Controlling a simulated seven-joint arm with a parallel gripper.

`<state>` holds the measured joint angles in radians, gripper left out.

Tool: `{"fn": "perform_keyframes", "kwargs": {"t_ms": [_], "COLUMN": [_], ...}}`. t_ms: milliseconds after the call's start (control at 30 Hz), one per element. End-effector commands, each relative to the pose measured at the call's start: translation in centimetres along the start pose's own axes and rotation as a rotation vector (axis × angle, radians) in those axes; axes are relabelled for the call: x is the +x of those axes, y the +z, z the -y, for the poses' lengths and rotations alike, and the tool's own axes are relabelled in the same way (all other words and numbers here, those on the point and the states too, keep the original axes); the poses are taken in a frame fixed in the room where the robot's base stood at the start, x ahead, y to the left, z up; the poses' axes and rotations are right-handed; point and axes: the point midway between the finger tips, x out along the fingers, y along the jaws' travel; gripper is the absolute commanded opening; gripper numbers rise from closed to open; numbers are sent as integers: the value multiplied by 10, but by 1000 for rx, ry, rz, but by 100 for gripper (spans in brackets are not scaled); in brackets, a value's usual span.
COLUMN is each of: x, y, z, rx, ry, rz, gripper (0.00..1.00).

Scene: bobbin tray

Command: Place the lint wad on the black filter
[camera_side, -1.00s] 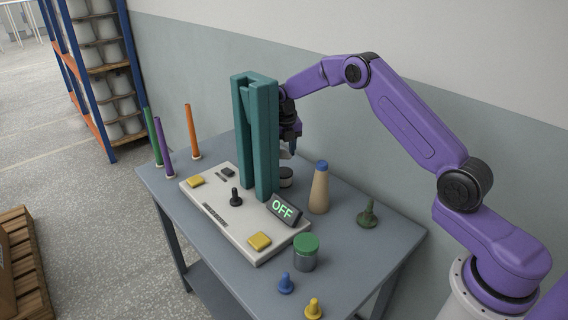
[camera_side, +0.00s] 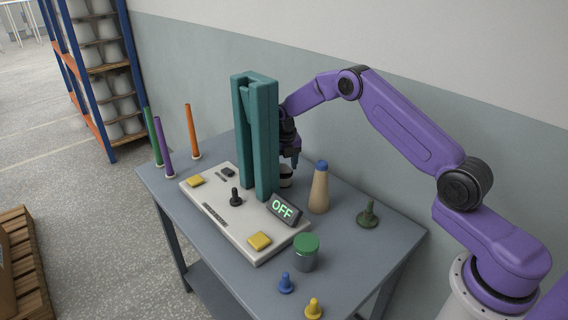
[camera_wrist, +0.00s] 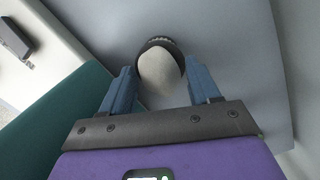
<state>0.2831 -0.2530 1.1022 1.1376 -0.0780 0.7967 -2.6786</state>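The lint wad (camera_wrist: 160,80) is pale and rounded, and sits between the blue fingers of my gripper (camera_wrist: 160,68) in the wrist view. The black filter (camera_wrist: 157,41) shows as a dark ribbed rim just beyond and around the wad's far end. In the side view my gripper (camera_side: 294,162) points down behind the teal column, low over the black filter (camera_side: 286,183). A pale bit of the wad shows right above the filter. Whether the wad rests on it is hard to tell.
The teal column (camera_side: 258,140) on the white machine base (camera_side: 225,215) stands close beside my gripper. A tan bottle with blue cap (camera_side: 319,190) stands to the right. A green-lidded jar (camera_side: 306,252), pawn-like pieces and upright rods stand farther off.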

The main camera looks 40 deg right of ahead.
Motion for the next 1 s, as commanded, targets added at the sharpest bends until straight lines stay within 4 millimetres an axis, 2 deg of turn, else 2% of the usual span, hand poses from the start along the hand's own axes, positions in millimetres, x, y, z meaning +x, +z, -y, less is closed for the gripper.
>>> {"fn": "perform_keyframes", "kwargs": {"t_ms": [367,800,1000], "x": [-4,-66,-78], "y": [1,1,0], "z": [0,0,0], "rx": [0,0,-1], "ry": [0,1,0], "rz": [1,2,0], "gripper": [69,69,69]}}
